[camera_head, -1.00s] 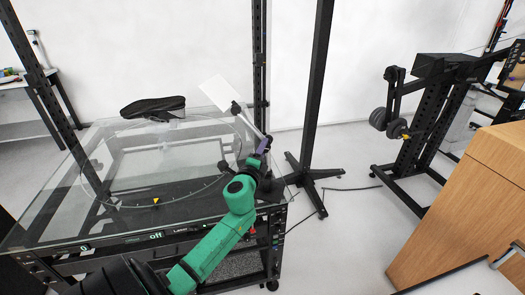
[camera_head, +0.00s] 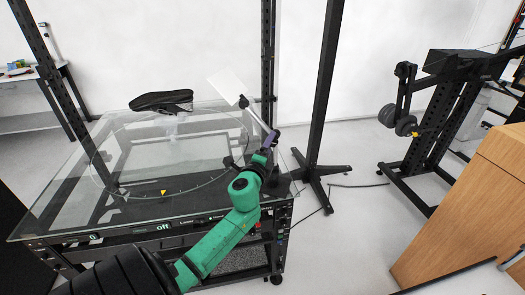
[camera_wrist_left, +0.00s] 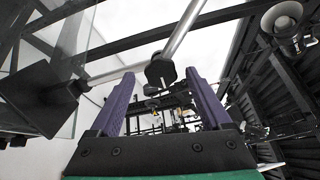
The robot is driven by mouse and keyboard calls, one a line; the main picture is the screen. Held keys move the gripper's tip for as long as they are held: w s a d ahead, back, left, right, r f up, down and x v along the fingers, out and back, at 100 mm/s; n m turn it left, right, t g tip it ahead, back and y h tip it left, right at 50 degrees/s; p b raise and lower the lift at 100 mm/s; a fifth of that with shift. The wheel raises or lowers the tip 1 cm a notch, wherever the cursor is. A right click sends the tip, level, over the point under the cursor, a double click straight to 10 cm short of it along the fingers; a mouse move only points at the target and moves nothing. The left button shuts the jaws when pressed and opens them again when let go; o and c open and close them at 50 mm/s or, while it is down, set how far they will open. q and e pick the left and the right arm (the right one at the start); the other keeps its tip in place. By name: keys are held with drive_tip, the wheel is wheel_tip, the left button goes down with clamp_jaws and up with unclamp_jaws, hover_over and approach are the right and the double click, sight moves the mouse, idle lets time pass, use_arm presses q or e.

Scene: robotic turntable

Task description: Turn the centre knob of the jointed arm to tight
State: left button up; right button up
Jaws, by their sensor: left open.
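The jointed arm has silver rods (camera_head: 258,119) and holds a white card (camera_head: 227,86) above the right side of the glass turntable. Its dark centre knob (camera_wrist_left: 160,70) is in the middle of the left wrist view, where two rods meet. My left gripper (camera_wrist_left: 160,78) has purple fingers, open, one on each side of the knob. I cannot tell whether either finger touches it. In the head view, the left gripper (camera_head: 269,142) is at the lower end of the visible rod and largely hides the knob. My right gripper is not in view.
A black shoe (camera_head: 161,100) sits on the turntable's glass top (camera_head: 190,150). The front panel shows "off" (camera_head: 163,227). Black posts (camera_head: 325,90) stand behind and right.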

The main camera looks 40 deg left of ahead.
use_arm(q)
drive_tip(key=b+v, duration=0.3)
drive_tip(key=v, duration=1)
drive_tip(key=shift+s, duration=0.3)
drive_tip(key=s+d+f+n+g+h, duration=0.1)
drive_tip(key=s+f+n+g+h, duration=0.15)
drive_tip(key=f, duration=1.05)
drive_tip(key=s+d+f+n+g+h, duration=0.1)
drive_tip(key=f+n+g, duration=0.15)
drive_tip(key=f, duration=1.05)
drive_tip(key=s+d+f+n+g+h, duration=0.1)
drive_tip(key=s+f+g, duration=0.15)
drive_tip(key=f, duration=1.05)
drive_tip(key=s+d+f+n+g+h, duration=0.1)
drive_tip(key=s+d+f+n+g, duration=0.2)
drive_tip(key=s+f, duration=0.7)
drive_tip(key=s+d+f+n+g+h, duration=0.2)
drive_tip(key=s+d+f+n+g, duration=0.2)
drive_tip(key=s+f, duration=0.6)
drive_tip(key=s+d+g, duration=0.1)
drive_tip(key=s, duration=0.4)
drive_tip(key=shift+d, duration=0.3)
